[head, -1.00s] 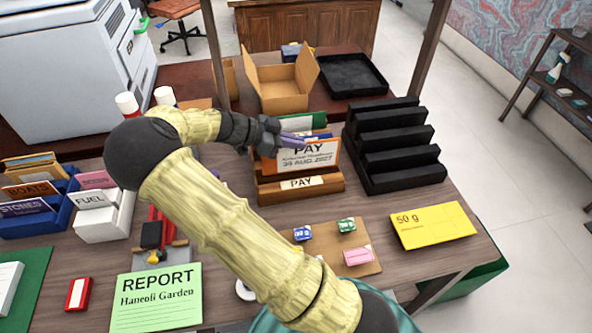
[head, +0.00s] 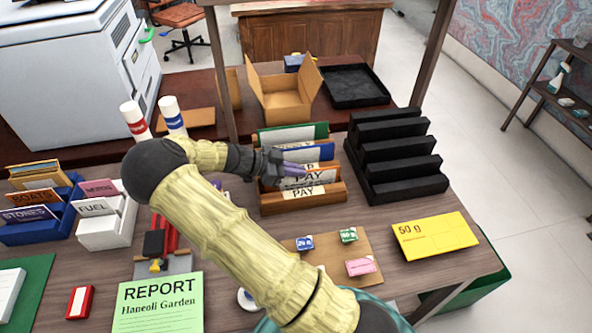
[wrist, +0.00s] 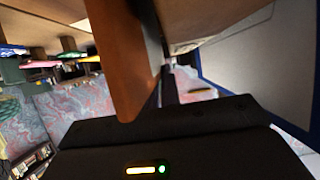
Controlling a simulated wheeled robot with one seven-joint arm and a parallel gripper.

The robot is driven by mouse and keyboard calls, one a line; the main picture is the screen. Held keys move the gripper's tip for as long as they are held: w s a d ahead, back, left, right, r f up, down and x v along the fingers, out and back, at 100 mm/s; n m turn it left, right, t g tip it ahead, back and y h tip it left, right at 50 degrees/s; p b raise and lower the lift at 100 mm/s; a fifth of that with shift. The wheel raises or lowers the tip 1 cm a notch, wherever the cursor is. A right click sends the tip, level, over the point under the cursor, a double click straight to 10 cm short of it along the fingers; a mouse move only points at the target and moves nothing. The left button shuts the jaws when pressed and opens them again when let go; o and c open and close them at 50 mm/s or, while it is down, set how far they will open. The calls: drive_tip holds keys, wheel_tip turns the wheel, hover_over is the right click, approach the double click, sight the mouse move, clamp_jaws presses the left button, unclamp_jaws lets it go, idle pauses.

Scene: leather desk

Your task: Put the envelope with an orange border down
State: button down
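The envelope with an orange border (head: 326,177) is low in the wooden sorter (head: 334,192), whose front carries a PAY label. Its printed face shows partly above the front board, and my fingers cover part of it. My gripper (head: 292,170) is at the sorter, reaching in from the left, its purple fingertips against the upper left part of this envelope. It appears shut on the envelope, though the fingertips are small and partly hidden. In the wrist view an orange-brown panel (wrist: 130,60) stands close to my fingers.
A blue-bordered envelope (head: 322,152) and a green-bordered one (head: 318,130) stand behind in the sorter. A black stepped rack (head: 400,165) is close on the right. An open cardboard box (head: 285,92) is behind. A yellow 50 g envelope (head: 435,236) lies at the front right.

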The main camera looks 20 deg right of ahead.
drive_tip(key=c, duration=1.6)
unclamp_jaws()
drive_tip(key=shift+f, duration=0.1)
drive_tip(key=b+v, duration=0.1)
drive_tip(key=v, duration=1.1)
drive_tip(key=shift+w+a, duration=0.1)
